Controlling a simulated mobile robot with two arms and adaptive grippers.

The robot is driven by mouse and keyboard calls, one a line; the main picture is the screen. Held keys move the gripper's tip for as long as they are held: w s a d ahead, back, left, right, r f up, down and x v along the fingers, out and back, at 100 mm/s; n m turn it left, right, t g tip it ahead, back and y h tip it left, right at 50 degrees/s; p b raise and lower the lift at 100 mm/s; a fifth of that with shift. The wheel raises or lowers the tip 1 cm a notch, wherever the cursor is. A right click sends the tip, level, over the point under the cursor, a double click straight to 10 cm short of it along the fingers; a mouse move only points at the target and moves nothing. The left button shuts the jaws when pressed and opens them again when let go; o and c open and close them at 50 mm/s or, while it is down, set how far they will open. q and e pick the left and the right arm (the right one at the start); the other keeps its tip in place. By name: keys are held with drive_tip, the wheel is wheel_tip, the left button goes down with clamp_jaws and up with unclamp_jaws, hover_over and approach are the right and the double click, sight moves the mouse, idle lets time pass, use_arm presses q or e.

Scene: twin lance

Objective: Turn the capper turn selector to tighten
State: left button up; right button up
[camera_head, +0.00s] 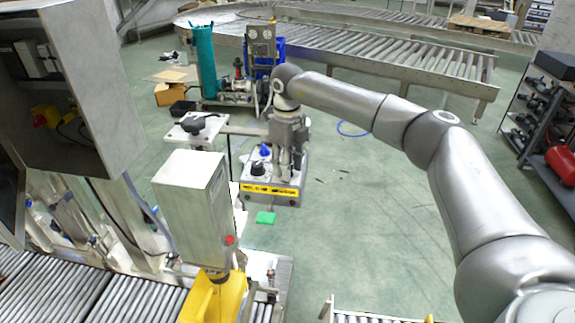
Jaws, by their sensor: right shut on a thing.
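A grey control box (288,184) with a yellow label strip (268,191) stands in the middle of the head view. A black knob (258,168) and a blue knob (264,150) show on its top, at the left. My right gripper (289,170) points down at the box top, right of these knobs. It is shut on a control there, which the fingers hide; I take it for the turn selector, but its setting cannot be read. My left gripper is out of view.
A grey column head with a red button (230,239) stands at front left above a yellow container (213,300). Roller conveyors run at lower left and across the back (400,68). A shelf rack (540,105) stands at right. Green floor (365,220) lies open right of the box.

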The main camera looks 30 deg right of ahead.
drive_tip(key=n+b, duration=0.1)
drive_tip(key=n, duration=0.3)
drive_tip(key=shift+n+b, duration=0.35)
drive_tip(key=shift+n, duration=0.05)
drive_tip(key=n, duration=0.3)
drive_tip(key=shift+w+r+n+b, duration=0.1)
drive_tip(key=shift+n+b, duration=0.3)
drive_tip(key=shift+n, duration=1.3)
drive_tip(key=o, duration=1)
wheel_tip(320, 180, up, 12)
drive_tip(key=shift+f, duration=0.1)
